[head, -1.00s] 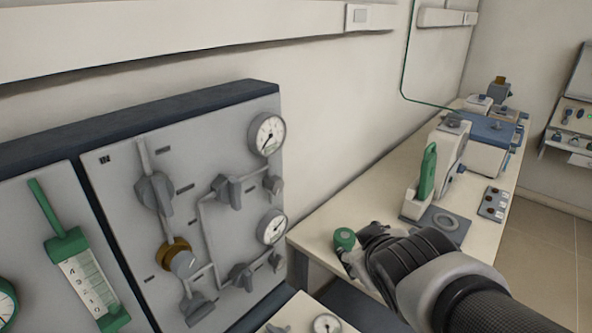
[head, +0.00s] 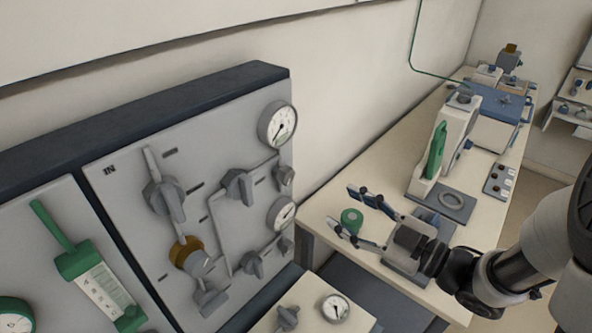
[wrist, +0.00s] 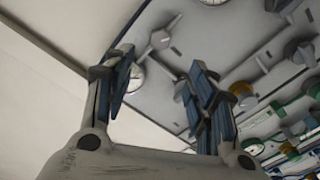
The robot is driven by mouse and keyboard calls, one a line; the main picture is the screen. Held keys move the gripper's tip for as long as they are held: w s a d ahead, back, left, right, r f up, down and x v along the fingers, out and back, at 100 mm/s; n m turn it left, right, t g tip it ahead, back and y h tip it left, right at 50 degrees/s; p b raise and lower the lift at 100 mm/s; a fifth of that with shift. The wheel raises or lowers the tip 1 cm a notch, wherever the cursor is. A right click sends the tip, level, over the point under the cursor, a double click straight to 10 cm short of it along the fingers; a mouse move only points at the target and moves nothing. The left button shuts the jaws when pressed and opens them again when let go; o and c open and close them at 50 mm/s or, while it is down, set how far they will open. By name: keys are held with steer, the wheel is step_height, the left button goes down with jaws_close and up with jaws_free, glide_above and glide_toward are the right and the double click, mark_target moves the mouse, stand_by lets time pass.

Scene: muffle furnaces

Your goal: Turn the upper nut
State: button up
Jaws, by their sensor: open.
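A grey upright panel (head: 120,215) at the left of the head view carries several valves and two round gauges. A small grey round fitting (head: 284,176) sits under the upper gauge (head: 277,124), and a similar lower one (head: 285,246) sits under the lower gauge (head: 282,214). I cannot tell for certain which part is the upper nut. My gripper (head: 341,206) is open and empty, to the right of the panel and apart from it, its fingers pointing left. In the wrist view my gripper (wrist: 160,62) has its fingers spread, with the panel (wrist: 185,55) tilted beyond them.
A brass-collared knob (head: 187,252) and larger grey handles (head: 165,198) stick out from the panel. A bench (head: 345,172) with a green-capped item (head: 352,217) and a white device with a green handle (head: 434,155) lies behind my gripper. A lower gauge box (head: 312,312) stands in front.

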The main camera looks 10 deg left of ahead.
mark_target(290, 178)
steer(key=b+x, duration=0.2)
steer(key=x, duration=1.4)
steer(key=shift+w+a, duration=0.15)
steer(key=shift+c, duration=0.2)
steer(key=c, duration=1)
steer(key=shift+c, duration=0.2)
steer(key=shift+m, duration=0.4)
steer(key=m+p, duration=0.4)
steer(key=m, duration=0.1)
steer(key=shift+r, duration=0.15)
steer(key=m+p, duration=0.4)
steer(key=m, duration=0.2)
